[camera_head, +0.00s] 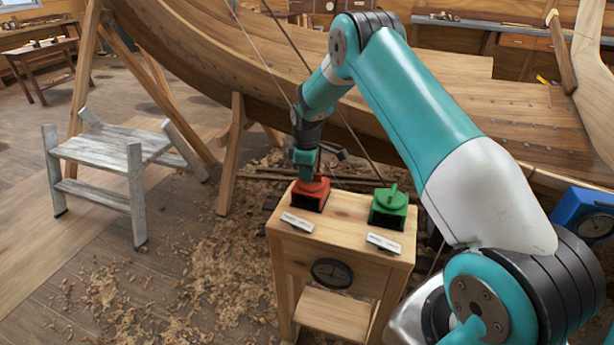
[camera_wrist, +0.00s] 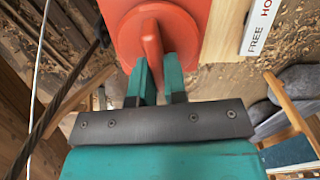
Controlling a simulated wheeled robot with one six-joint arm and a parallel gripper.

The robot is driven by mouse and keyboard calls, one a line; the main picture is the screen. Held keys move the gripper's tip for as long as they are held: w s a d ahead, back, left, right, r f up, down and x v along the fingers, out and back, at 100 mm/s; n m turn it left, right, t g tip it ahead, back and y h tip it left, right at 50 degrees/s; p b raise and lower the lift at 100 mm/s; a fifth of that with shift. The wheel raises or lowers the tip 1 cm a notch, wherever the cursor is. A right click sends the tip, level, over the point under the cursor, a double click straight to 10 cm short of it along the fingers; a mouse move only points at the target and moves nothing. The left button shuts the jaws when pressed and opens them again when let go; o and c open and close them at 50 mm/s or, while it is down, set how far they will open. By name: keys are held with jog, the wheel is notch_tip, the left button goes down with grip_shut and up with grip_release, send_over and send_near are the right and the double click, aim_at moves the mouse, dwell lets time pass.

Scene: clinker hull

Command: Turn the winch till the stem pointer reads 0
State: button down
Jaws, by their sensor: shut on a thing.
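A red unit (camera_head: 311,194) with a round turning knob stands at the left of a wooden stand's top. In the wrist view its red upright grip (camera_wrist: 152,42) lies between the fingers of my gripper (camera_wrist: 160,72), which is shut on it. In the head view my gripper (camera_head: 308,168) comes down on the red unit from above. A green unit (camera_head: 388,206) with a raised handle stands to its right, untouched. A round dark dial (camera_head: 332,272) is on the stand's front; its reading is too small to tell. Which part is the winch is not marked legibly.
The wooden stand (camera_head: 345,250) carries white labels; one label (camera_wrist: 258,25) shows "FREE" and "HO". A blue box with a dial (camera_head: 585,215) is at the right. The planked hull (camera_head: 200,60) is behind. A grey step stool (camera_head: 110,150) stands left. Shavings litter the floor.

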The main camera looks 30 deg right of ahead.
jog(key=shift+w+d+m+b, duration=0.1)
jog(key=shift+m+b, duration=0.1)
jog(key=shift+m, duration=0.7)
jog(key=shift+w+d+m+b, duration=0.1)
jog(key=shift+m+b, duration=0.1)
jog(key=shift+m, duration=0.7)
jog(key=shift+r, duration=0.1)
jog(key=c, duration=1.2)
grip_release()
jog(key=shift+o, duration=0.2)
notch_tip(320, 180, up, 17)
jog(key=b, duration=0.2)
jog(key=shift+r, duration=0.15)
